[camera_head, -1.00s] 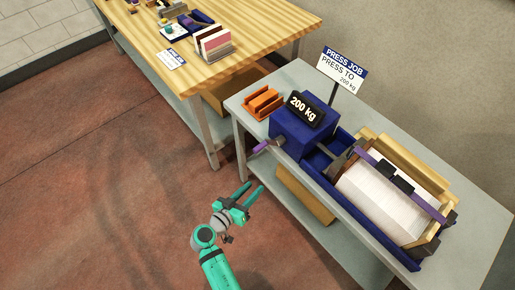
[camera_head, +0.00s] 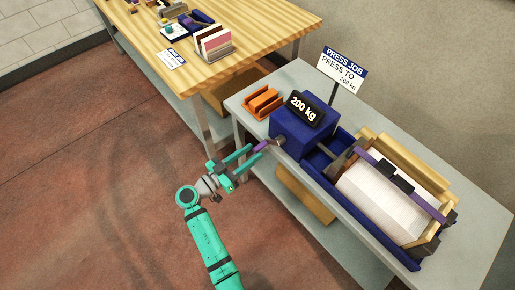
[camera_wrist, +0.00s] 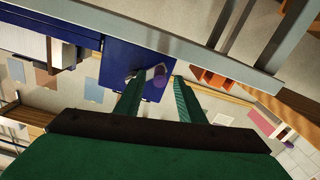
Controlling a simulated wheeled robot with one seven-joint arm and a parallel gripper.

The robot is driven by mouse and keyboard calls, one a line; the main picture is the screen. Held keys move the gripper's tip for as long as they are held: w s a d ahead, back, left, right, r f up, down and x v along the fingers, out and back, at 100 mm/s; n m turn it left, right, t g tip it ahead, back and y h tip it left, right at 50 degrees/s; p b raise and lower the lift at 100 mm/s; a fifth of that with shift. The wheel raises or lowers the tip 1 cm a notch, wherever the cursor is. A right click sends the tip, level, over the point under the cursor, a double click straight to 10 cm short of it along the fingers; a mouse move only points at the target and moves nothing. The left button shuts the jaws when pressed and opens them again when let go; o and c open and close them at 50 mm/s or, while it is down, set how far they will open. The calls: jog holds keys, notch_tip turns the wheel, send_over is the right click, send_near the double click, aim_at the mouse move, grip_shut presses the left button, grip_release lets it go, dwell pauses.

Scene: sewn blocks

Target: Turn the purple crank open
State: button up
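The purple crank handle (camera_head: 261,145) sticks out from the left side of the blue press box (camera_head: 300,138) on the grey table. My gripper (camera_head: 251,153) reaches it from the lower left, with its green fingers at the handle. In the wrist view the purple handle (camera_wrist: 160,84) lies between my two fingertips (camera_wrist: 158,86), with gaps on both sides, so the gripper is open around it and not clamped. A grey crank arm (camera_wrist: 155,72) joins the handle to the blue box. The display (camera_head: 304,109) on the box reads 200 kg.
The grey table edge (camera_head: 345,225) runs beside my arm. A white stack (camera_head: 385,203) with purple straps lies in the blue press bed. An orange holder (camera_head: 264,103) stands behind the box. A wooden table (camera_head: 240,70) is at the back; floor at left is clear.

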aim_at(258, 149)
jog(key=shift+x, duration=1.85)
jog(key=shift+c, duration=0.6)
grip_shut()
jog(key=shift+f, duration=0.1)
